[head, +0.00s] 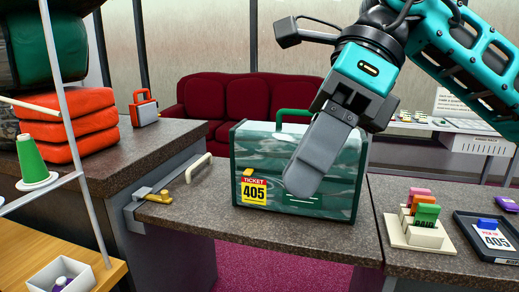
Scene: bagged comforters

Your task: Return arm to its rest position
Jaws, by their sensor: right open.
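My right gripper (314,162) comes in from the upper right, tilted down to the left. Its broad grey finger overlaps the front of a green marbled case (262,150) in the picture. Whether they touch cannot be told. The jaws are open, and no held object shows. The case stands upright on the dark counter (270,232), with a green handle on top and a yellow ticket (254,192) reading 405 on its front. My left gripper is not in view.
A cream handle (198,168) and brass latch (158,196) sit left of the case. At right are a stamp rack (418,232) and a black tray (485,250). Orange folded bundles (80,125) and a small orange case (144,108) stand at left. A red sofa (240,97) is behind.

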